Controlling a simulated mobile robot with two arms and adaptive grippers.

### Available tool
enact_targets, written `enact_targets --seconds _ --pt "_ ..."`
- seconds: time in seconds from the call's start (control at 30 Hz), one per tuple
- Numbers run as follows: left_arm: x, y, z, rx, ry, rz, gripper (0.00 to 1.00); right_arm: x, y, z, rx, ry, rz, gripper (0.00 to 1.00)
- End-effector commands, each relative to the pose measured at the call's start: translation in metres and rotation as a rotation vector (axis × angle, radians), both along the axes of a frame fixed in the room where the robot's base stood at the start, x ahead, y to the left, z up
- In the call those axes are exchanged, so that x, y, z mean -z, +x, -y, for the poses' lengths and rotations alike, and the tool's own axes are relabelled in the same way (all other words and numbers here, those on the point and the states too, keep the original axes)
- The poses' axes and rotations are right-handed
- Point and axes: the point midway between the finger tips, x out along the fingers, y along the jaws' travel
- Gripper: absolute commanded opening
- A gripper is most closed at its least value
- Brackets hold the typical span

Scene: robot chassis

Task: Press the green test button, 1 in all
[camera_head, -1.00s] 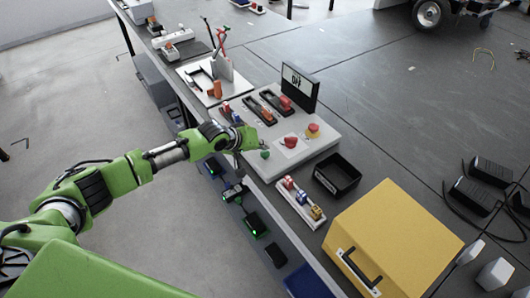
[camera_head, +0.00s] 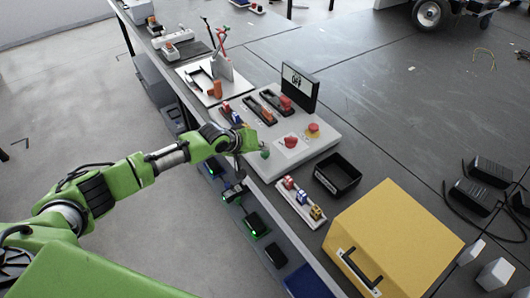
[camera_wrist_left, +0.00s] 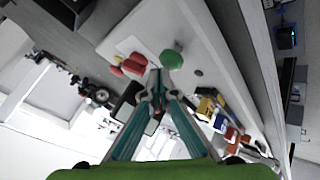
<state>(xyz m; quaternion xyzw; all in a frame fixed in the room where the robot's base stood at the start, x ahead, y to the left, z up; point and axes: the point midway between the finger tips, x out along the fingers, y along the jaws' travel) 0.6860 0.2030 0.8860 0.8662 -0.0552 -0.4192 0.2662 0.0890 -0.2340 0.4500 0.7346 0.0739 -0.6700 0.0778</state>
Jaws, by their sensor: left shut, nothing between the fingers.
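The green button (camera_head: 265,154) is a round domed cap on the near-left edge of the pale grey control panel (camera_head: 318,151). In the left wrist view the green button (camera_wrist_left: 172,60) shows just beyond and slightly right of my fingertips. My left gripper (camera_head: 261,148) is beside the button in the head view, small and partly hidden by the green wrist. In the left wrist view its teal fingers (camera_wrist_left: 157,78) come together at the tips with nothing between them. I cannot tell whether they touch the button. My right gripper is not in view.
The panel also carries a red button (camera_head: 291,141), a red knob on yellow (camera_head: 313,130), sliders with red handles (camera_head: 286,103) and a small display (camera_head: 300,88). A black tray (camera_head: 337,175) and a yellow box (camera_head: 392,240) stand to the right. The table's left edge is close.

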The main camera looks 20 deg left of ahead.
Motion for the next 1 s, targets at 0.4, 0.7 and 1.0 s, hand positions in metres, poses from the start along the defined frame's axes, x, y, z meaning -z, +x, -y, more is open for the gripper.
enact_targets --seconds 0.4,0.7,1.0 --pt "0.004 0.000 0.000 0.000 0.000 0.000 0.00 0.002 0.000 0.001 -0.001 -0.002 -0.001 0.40" --pt "0.008 0.000 0.000 0.000 0.000 0.000 0.00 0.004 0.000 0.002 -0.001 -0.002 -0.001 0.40" --pt "0.012 0.000 0.000 -0.001 0.001 0.000 0.00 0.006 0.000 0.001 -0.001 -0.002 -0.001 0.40"
